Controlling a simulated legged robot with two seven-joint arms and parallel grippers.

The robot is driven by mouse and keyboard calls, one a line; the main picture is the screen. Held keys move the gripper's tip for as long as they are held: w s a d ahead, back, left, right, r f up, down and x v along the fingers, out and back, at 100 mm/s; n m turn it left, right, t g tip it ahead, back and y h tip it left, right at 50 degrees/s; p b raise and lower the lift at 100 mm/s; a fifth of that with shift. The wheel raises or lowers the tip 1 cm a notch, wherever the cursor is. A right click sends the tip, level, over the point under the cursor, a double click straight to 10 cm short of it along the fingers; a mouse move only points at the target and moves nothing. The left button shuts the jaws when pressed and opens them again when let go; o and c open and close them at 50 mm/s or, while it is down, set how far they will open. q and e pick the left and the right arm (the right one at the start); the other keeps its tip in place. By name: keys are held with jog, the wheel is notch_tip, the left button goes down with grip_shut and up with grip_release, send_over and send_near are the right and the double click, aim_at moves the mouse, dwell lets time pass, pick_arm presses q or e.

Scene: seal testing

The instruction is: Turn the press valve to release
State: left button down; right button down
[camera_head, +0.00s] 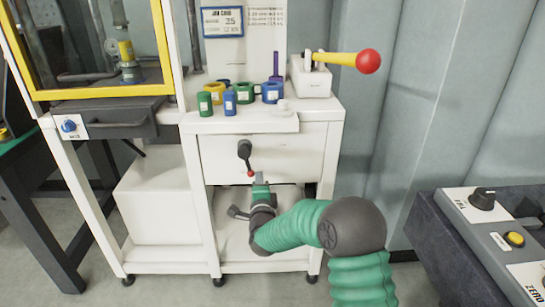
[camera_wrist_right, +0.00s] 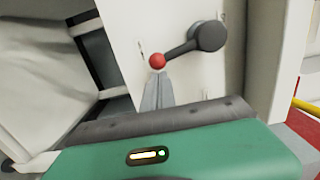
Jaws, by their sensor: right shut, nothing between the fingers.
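The press valve is a black lever (camera_head: 245,150) on the front of the white cabinet, with a small red ball at its lower end. In the right wrist view the black lever (camera_wrist_right: 190,45) runs from a round hub at the right down to the red ball (camera_wrist_right: 157,61) at the left. My right gripper (camera_head: 260,178) is just below the red ball, its fingers shut and empty. In the wrist view its fingertips (camera_wrist_right: 157,82) are right beneath the ball; whether they touch it I cannot tell. My left gripper is not in view.
Several blue, green and yellow ring parts (camera_head: 240,93) stand on the cabinet top. A yellow handle with a red ball (camera_head: 368,61) sticks out at the right. A control console (camera_head: 490,240) stands at the lower right. A yellow-framed press window (camera_head: 90,50) is at the upper left.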

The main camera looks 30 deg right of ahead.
jog(key=m, duration=0.1)
jog(key=w+a+m+b, duration=0.1)
jog(key=shift+a+f+m, duration=0.3)
jog(key=shift+f, duration=0.1)
jog(key=shift+a, duration=0.1)
dwell(0.3)
